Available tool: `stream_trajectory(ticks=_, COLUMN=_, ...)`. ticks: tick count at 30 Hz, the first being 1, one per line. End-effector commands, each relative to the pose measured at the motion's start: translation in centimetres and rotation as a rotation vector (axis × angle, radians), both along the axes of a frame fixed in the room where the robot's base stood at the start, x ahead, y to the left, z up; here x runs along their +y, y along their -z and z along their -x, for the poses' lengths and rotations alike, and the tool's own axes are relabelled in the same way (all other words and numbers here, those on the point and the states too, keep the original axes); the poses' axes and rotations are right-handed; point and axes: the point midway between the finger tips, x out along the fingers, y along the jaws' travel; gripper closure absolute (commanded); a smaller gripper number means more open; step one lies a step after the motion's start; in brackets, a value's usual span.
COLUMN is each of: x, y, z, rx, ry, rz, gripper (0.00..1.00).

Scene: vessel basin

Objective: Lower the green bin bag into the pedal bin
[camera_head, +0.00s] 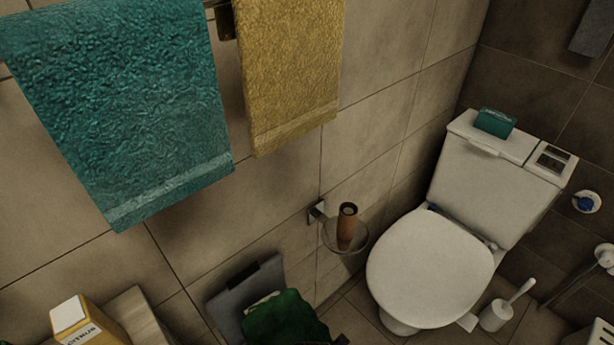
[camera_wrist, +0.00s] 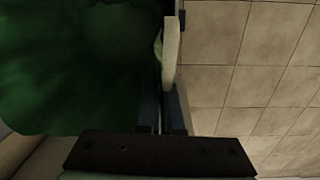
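The green bin bag (camera_head: 283,318) shows at the bottom of the head view, in front of the raised grey lid of the pedal bin (camera_head: 232,301). A pale part shows between lid and bag; the bin's body is hidden or out of frame. In the wrist view the bag (camera_wrist: 75,65) fills the left side, close to the camera. My gripper (camera_wrist: 165,95) has its fingers close together at the bag's right edge, seemingly shut on it; the exact grip is dark. A cream piece (camera_wrist: 171,52) lies just beyond the fingers. I cannot tell how deep the bag sits.
A yellow box (camera_head: 85,325) stands at the lower left by a wooden surface (camera_head: 140,322). A wall holder (camera_head: 345,240) with a brown tube is right of the bin. The toilet (camera_head: 430,265) and brush (camera_head: 497,315) stand farther right. Towels (camera_head: 125,105) hang above.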

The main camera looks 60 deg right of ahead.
Motion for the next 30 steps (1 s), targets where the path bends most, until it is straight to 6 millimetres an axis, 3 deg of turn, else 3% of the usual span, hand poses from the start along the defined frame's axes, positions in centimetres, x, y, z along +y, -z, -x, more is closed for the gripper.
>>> stream_trajectory(ticks=14, x=0.0, y=0.1, z=0.0, rx=0.0, ry=0.0, rz=0.0, gripper=1.0)
stream_trajectory(ticks=30, x=0.0, y=2.9, z=0.0, rx=0.002, ry=-0.001, rz=0.002, gripper=1.0)
